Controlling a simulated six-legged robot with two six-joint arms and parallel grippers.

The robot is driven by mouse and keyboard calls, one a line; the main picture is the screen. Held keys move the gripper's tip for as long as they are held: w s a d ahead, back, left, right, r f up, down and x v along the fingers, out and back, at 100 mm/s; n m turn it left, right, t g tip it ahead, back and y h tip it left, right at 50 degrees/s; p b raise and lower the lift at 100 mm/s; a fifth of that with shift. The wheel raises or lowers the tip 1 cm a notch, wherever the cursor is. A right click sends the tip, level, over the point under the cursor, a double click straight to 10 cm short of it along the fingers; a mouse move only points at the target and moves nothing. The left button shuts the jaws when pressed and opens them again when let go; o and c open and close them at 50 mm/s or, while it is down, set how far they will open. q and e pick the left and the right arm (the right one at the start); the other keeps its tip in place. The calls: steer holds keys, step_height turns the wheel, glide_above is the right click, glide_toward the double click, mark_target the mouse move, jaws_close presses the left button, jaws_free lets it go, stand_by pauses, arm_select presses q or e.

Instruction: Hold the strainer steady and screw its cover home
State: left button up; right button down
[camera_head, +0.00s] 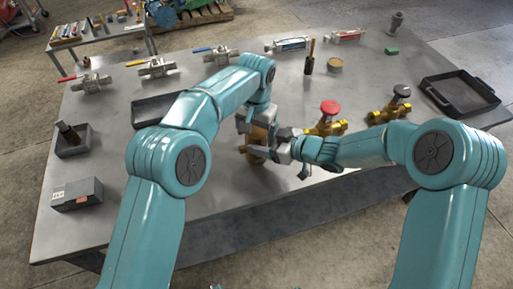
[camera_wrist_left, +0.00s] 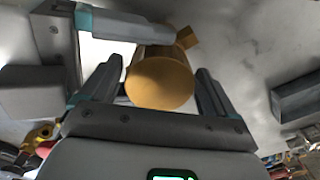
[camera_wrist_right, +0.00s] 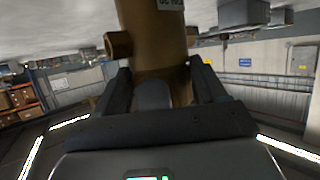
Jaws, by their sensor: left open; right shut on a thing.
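The brass strainer (camera_head: 257,152) is over the front middle of the bench, mostly hidden by my grippers. In the right wrist view its labelled body (camera_wrist_right: 155,42) stands between the fingers of my right gripper (camera_wrist_right: 162,90), which is shut on it. In the head view my right gripper (camera_head: 283,152) reaches it from the right. My left gripper (camera_head: 250,122) is above it. In the left wrist view a round brass end, apparently the cover (camera_wrist_left: 160,84), lies between the spread fingers of my left gripper (camera_wrist_left: 157,95), which is open. Thread contact is hidden.
A red-knobbed valve (camera_head: 328,118) and another brass valve (camera_head: 391,108) stand to the right, near a black tray (camera_head: 459,95). Another tray (camera_head: 160,108) lies behind my left arm. Several lever valves line the back left. A grey box (camera_head: 77,194) sits at left front.

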arm_select(q)
steer(key=c, duration=1)
steer(key=m, duration=0.3)
steer(key=shift+c, duration=0.2)
steer(key=o, duration=1.2)
steer(key=shift+c, duration=0.2)
steer(key=shift+r, duration=2.3)
